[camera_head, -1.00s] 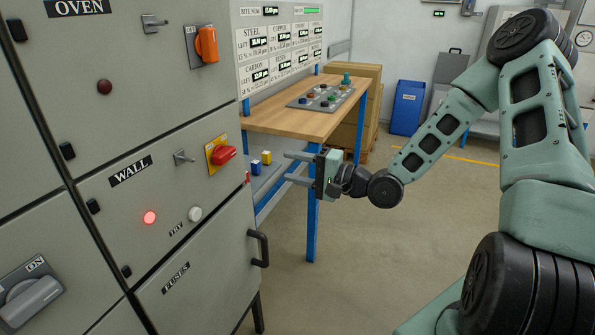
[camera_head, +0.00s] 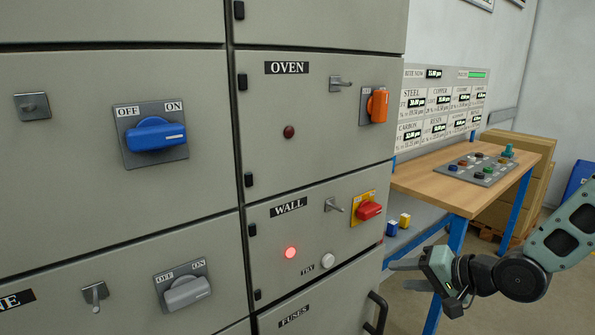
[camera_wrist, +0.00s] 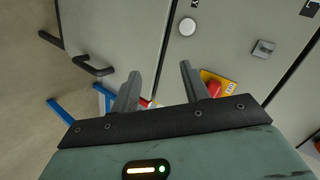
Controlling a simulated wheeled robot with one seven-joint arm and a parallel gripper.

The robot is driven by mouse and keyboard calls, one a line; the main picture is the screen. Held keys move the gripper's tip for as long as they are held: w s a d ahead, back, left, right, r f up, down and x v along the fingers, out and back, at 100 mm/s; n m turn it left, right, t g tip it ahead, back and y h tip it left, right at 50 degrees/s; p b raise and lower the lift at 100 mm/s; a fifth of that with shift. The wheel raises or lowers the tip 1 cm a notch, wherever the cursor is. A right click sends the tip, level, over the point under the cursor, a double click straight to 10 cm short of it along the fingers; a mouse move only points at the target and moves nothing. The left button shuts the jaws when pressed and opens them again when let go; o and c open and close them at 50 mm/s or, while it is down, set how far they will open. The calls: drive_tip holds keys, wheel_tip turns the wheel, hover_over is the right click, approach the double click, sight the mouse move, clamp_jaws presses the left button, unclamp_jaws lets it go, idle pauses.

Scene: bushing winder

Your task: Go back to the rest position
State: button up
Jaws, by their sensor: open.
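My gripper (camera_head: 408,275) is at the lower right of the head view, in front of the lower right of the cabinet and below the red WALL switch. Its two fingers are apart with nothing between them. In the wrist view the open fingers (camera_wrist: 160,88) point toward the cabinet front. The red switch (camera_head: 369,209) on its yellow plate also shows in the wrist view (camera_wrist: 215,88), just beyond one finger. I cannot tell the exact gap, but the gripper looks apart from the cabinet.
The grey cabinet (camera_head: 330,120) fills the left and middle. It carries an orange switch (camera_head: 377,105), a blue switch (camera_head: 155,136), a lit red lamp (camera_head: 290,252) and a black handle (camera_head: 376,312). A wooden table (camera_head: 430,182) with a button panel (camera_head: 480,168) stands behind my arm.

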drive_tip(key=s+a+r+n+g+h, duration=0.2)
drive_tip(key=s+a+n, duration=0.1)
drive_tip(key=s, duration=0.6)
drive_tip(key=s+a+r+n+g+h, duration=0.3)
drive_tip(key=s+n, duration=0.2)
drive_tip(key=s, duration=0.4)
drive_tip(key=s+a+r+n+g+h, duration=0.2)
drive_tip(key=s+a+n+g, duration=0.1)
drive_tip(key=s, duration=0.6)
drive_tip(key=shift+a+r+n, duration=0.3)
drive_tip(key=shift+a+n, duration=0.05)
drive_tip(key=shift+n, duration=0.45)
drive_tip(key=shift+s, duration=0.1)
